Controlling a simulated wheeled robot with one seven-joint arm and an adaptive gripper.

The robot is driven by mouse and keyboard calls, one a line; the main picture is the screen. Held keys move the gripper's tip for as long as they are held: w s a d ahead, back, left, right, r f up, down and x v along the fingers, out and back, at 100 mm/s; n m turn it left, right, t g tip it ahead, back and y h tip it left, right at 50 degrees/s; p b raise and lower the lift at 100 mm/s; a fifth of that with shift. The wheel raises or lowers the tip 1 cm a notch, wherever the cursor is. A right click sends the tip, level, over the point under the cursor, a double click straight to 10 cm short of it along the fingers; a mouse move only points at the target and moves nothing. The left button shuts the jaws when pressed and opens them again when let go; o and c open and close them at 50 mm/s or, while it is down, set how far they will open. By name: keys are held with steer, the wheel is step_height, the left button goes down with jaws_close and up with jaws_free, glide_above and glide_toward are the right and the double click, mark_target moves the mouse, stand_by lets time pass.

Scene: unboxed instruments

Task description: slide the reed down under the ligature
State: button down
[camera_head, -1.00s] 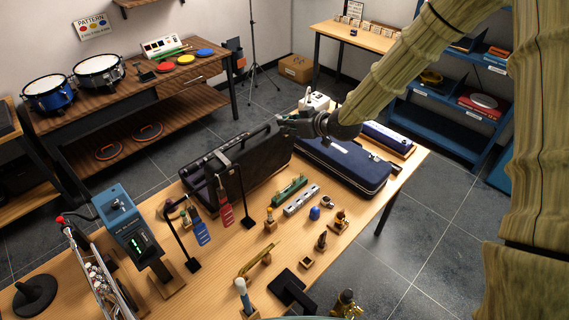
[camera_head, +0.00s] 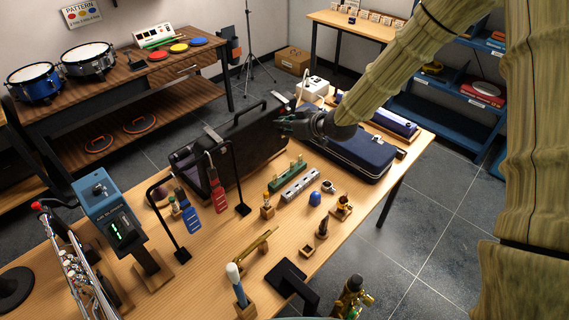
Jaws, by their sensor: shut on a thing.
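My gripper (camera_head: 289,125) is dark and small in the view. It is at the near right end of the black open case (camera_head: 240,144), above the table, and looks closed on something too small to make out. A reed cannot be picked out. A dark tapered piece (camera_head: 322,228), perhaps a mouthpiece, stands on a small wooden block in the table's middle right. A dark and gold piece (camera_head: 342,206) stands on another block behind it. I cannot tell which of them bears the ligature. My gripper is behind and left of both, apart from them.
A navy case (camera_head: 352,150) lies behind the small pieces. A green block (camera_head: 288,173) and a grey bar (camera_head: 300,186) lie near my gripper. Thin dark stands, a blue meter (camera_head: 110,212) and a silver instrument (camera_head: 80,270) crowd the left. Brass parts (camera_head: 352,298) are in front.

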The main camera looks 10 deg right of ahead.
steer(key=b, duration=1.1)
glide_above(285, 177)
step_height(285, 177, down, 12)
steer(key=shift+w+f, duration=0.15)
steer(key=shift+f, duration=0.05)
steer(key=shift+a+f, duration=0.1)
steer(key=shift+f+b, duration=1.65)
steer(key=shift+f, duration=0.7)
steer(key=shift+f+b, duration=0.3)
steer(key=shift+f, duration=1.1)
stand_by(1.3)
steer(key=c, duration=1.4)
jaws_free()
steer(key=shift+r, duration=0.1)
